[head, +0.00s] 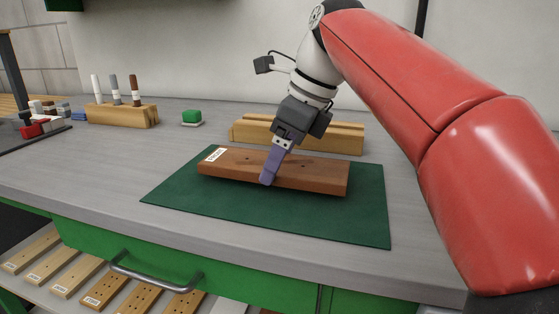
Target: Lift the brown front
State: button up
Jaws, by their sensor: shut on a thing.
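The brown front (315,176) is a flat wooden board with small dark holes and a white label near its left end. It lies over the green mat (352,222) on the grey worktop, at a slight slant. I cannot tell whether it touches the mat or is a little above it. One purple finger shows on the near side; the other finger is hidden behind the board.
A light wooden grooved block (345,140) stands close behind the mat. A wooden holder (125,116) with several markers and a green-topped block (191,116) stand at the back left. Below the worktop's front edge are a green drawer (240,270) and several light boards (75,273).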

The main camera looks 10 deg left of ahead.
notch_tip(320, 180, up, 8)
jog(key=shift+a+f, duration=0.1)
jog(key=shift+f, duration=0.15)
jog(key=shift+r, duration=0.6)
